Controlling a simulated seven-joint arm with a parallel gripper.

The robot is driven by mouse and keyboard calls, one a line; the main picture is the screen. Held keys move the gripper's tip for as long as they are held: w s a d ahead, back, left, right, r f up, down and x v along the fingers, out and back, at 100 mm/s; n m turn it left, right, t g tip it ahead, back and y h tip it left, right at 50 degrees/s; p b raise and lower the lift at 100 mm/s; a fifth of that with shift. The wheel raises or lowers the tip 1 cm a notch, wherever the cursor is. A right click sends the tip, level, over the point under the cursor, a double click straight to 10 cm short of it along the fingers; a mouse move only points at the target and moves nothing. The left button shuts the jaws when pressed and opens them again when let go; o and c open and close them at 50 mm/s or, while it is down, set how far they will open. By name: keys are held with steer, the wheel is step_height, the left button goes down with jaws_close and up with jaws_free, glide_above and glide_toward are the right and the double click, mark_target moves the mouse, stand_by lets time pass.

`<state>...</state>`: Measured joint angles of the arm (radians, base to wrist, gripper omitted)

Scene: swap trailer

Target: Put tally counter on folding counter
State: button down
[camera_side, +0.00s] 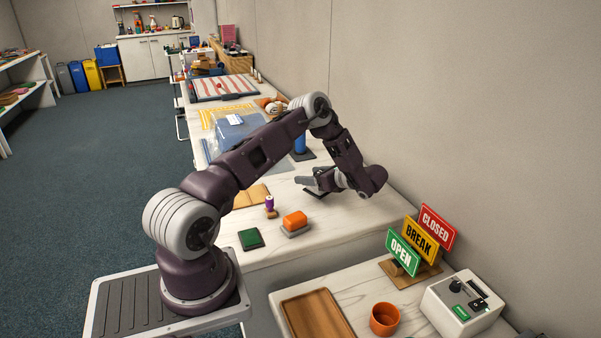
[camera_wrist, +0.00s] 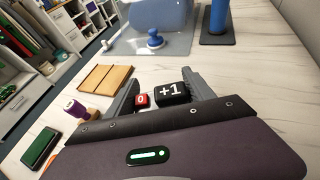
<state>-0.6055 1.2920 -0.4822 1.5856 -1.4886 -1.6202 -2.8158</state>
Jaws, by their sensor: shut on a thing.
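The tally counter shows in the wrist view as a black "+1" key (camera_wrist: 172,93) and a smaller red "0" key (camera_wrist: 142,100), between my fingers. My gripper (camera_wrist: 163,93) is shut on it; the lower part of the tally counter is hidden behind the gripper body. In the side view my gripper (camera_side: 308,184) is low over the long white marble-look counter (camera_side: 345,222), near the wall side. The tally counter is hard to make out there, and I cannot tell whether it touches the surface. A second marble-look counter (camera_side: 365,277) stands nearer the camera. Which one is the folding counter is not clear.
Near the gripper are an orange-topped block (camera_side: 295,220), a purple stamp (camera_side: 270,204), a green pad (camera_side: 251,239) and a blue cylinder (camera_wrist: 217,17). The nearer counter holds signs (camera_side: 419,238), a wooden tray (camera_side: 318,315), an orange pot (camera_side: 384,319) and a white device (camera_side: 461,304).

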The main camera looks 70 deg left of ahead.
steer(key=shift+f, duration=1.55)
steer(key=shift+f, duration=0.15)
steer(key=shift+c, duration=1.9)
jaws_free()
steer(key=shift+w+d+r, duration=0.15)
steer(key=shift+d+r, duration=0.1)
steer(key=v, duration=1.1)
steer(key=shift+w+d, duration=0.1)
steer(key=shift+d, duration=0.1)
